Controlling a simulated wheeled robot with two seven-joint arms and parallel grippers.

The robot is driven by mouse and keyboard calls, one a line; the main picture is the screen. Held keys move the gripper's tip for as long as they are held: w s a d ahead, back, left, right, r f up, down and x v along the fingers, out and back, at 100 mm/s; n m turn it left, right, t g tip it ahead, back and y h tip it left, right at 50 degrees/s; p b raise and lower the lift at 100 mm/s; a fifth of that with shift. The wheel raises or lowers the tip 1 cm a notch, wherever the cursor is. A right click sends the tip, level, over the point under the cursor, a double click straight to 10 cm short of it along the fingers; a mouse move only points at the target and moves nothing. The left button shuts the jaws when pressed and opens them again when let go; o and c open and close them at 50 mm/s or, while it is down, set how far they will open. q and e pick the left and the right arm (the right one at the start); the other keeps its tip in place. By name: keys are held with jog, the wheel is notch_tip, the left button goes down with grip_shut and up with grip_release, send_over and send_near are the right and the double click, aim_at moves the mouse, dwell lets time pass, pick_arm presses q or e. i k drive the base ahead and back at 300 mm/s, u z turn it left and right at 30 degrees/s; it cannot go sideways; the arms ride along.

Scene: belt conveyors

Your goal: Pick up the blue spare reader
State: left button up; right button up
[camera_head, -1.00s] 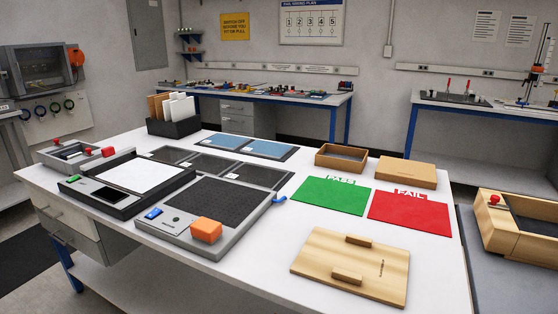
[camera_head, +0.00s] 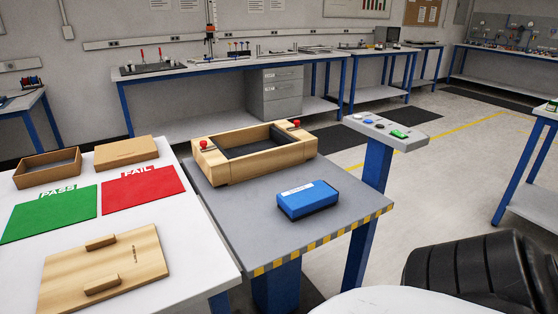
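The blue spare reader (camera_head: 308,202) is a small blue box with a white label on its top. It lies flat on the grey side table (camera_head: 345,225), near that table's striped front edge. A wooden frame fixture stands behind it to the left, apart from it. Neither of my grippers shows in the head view. Nothing covers the reader.
The wooden fixture (camera_head: 222,171) has red knobs. A white table at left carries a green PASS mat (camera_head: 50,213), a red FAIL mat (camera_head: 143,190), a wooden board (camera_head: 105,270) and cardboard boxes. A button post (camera_head: 378,165) stands right of the grey table.

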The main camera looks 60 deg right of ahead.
aim_at(298, 203)
jog(key=u, duration=0.45)
jog(key=k, duration=0.15)
jog(key=z, duration=1.85)
jog(key=k, duration=1.25)
jog(key=u, duration=1.2)
jog(key=i, duration=1.15)
jog(key=z, duration=0.6)
jog(key=i, duration=0.95)
jog(key=z, duration=0.95)
